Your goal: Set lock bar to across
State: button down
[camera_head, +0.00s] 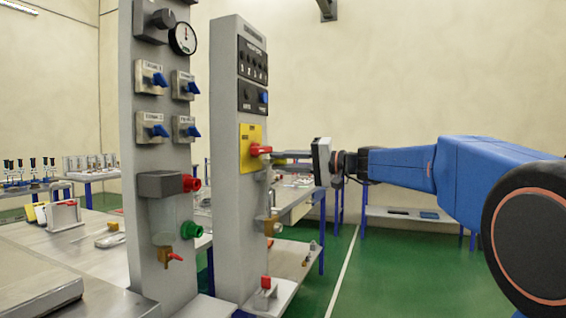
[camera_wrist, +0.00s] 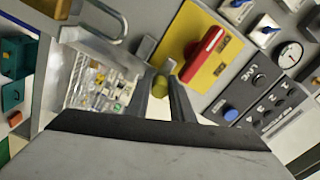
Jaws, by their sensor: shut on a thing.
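The yellow plate (camera_head: 246,135) on the nearer face of the right-hand grey column carries a red handle (camera_head: 260,150). The wrist view shows the plate (camera_wrist: 185,38) and the handle (camera_wrist: 204,54) close up. My gripper (camera_head: 281,155) is beside the handle at the plate's edge. In the wrist view my gripper (camera_wrist: 163,85) is shut on an olive-yellow knob (camera_wrist: 160,86). Small grey pieces (camera_wrist: 146,48) show beside the knob, by the plate. The knob seems to belong to the lock bar, but my fingers hide much of it, so its position cannot be told.
A black switch panel (camera_head: 252,97) sits above the plate. A metal shackle (camera_wrist: 108,22) shows near the knob.

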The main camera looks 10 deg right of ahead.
jog(key=c, duration=1.6)
grip_release()
jog(key=shift+c, duration=0.2)
jog(key=shift+r, duration=0.1)
